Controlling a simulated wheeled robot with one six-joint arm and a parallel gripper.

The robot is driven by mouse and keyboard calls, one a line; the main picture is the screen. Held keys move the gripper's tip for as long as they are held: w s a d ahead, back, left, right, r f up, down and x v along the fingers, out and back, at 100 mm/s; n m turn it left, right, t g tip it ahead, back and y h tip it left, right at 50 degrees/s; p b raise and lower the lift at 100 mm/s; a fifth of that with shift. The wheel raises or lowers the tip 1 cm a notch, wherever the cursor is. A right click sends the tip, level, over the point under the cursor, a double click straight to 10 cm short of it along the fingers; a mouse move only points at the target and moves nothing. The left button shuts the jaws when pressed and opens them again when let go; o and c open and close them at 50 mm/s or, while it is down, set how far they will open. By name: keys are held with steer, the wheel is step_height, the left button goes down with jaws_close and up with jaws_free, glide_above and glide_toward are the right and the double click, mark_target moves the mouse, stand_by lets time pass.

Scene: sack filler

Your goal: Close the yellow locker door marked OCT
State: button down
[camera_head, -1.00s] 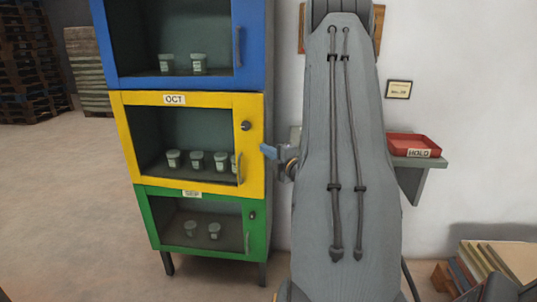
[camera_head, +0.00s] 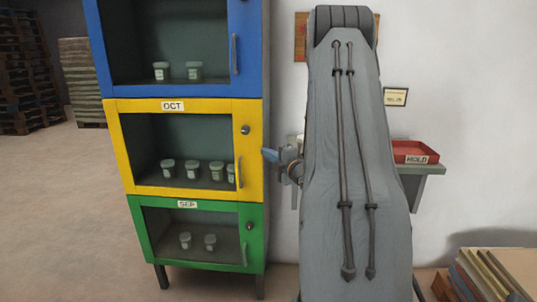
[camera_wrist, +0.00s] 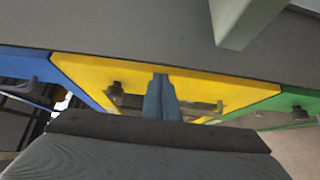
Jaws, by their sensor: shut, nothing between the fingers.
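The yellow locker door (camera_head: 152,105) marked OCT sits between the blue door above and the green door below. It looks flush or nearly flush with them; a small gap cannot be ruled out. It has a window, a round dark lock (camera_head: 245,129) and a vertical handle (camera_head: 239,172) on its right side. My gripper (camera_head: 270,155) is shut and empty, just right of that side in the head view. In the wrist view my blue fingertips (camera_wrist: 161,96) overlap the yellow door (camera_wrist: 90,70) by its handle (camera_wrist: 205,106). Contact cannot be told.
The blue door (camera_head: 250,50) is above and the green door (camera_head: 255,235), marked SEP, below. Several jars (camera_head: 193,170) stand behind the yellow door's window. A red HOLD tray (camera_head: 415,152) sits on a wall shelf at the right. Open floor (camera_head: 60,210) lies left of the locker.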

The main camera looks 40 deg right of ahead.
steer(key=s+a+b, duration=0.1)
steer(key=s+a, duration=0.1)
steer(key=s, duration=1)
steer(key=shift+a+b, duration=0.15)
steer(key=shift+b, duration=0.15)
steer(key=shift+f, duration=0.15)
steer(key=w+a+f+m+g, duration=0.1)
steer(key=a+f+m+g, duration=0.25)
steer(key=a, duration=0.45)
steer(key=w+a+f+m+g, duration=0.2)
steer(key=a+m+g, duration=0.3)
steer(key=a, duration=0.2)
steer(key=s+a+m+g+y+p, duration=0.1)
steer(key=s+a+m+g, duration=0.7)
steer(key=s+a, duration=1.3)
steer(key=shift+s+a+f+g+y+p, duration=0.3)
steer(key=shift+a+f+g+y, duration=0.1)
steer(key=shift+a+g, duration=0.4)
steer(key=shift+w, duration=0.1)
